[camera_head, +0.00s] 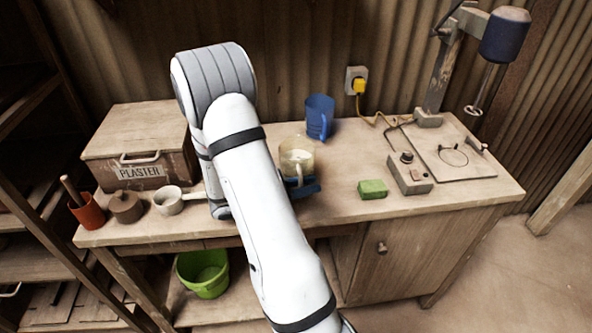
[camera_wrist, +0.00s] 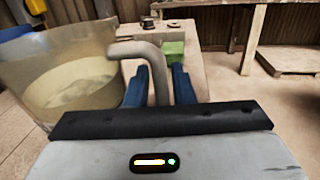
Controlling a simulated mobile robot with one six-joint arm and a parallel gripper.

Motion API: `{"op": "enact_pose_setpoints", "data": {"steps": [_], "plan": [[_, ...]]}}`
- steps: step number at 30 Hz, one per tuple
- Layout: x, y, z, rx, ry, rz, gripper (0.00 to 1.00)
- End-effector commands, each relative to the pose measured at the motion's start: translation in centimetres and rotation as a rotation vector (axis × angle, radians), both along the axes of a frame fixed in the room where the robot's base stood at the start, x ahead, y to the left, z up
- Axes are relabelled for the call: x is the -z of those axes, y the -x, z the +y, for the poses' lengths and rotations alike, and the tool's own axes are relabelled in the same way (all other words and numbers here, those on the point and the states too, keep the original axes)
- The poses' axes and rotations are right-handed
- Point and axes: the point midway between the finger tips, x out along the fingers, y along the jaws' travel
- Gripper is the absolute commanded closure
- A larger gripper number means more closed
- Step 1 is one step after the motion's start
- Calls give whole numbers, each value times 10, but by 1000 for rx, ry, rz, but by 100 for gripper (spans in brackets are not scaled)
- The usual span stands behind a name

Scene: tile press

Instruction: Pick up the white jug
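The jug (camera_head: 297,153) is see-through with a pale handle and whitish contents, and stands upright on the workbench. In the wrist view the jug (camera_wrist: 70,85) fills the left side, with its handle (camera_wrist: 151,55) curving to the right. My gripper (camera_head: 303,187) is at the jug's handle side. Its two blue fingers show in the wrist view (camera_wrist: 160,80), one on each side of the handle's downward part. The fingers look open, with a narrow gap at the right of the handle. The lower end of the handle is hidden behind the gripper body.
A blue jug (camera_head: 319,117) stands behind. A green block (camera_head: 372,189) and a grey control box (camera_head: 409,174) are to the right, by a press stand (camera_head: 436,85). A pale saucepan (camera_head: 168,201) and a plaster box (camera_head: 139,150) are left of my arm.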

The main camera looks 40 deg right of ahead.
Motion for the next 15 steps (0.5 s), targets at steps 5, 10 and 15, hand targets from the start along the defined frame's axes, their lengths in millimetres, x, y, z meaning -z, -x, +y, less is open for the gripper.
{"op": "enact_pose_setpoints", "data": {"steps": [5, 10, 15], "plan": [[0, 0, 0, 0, 0, 0, 82], [0, 0, 1, -1, 0, 0, 96], [0, 0, 1, -1, 0, 0, 100]]}}
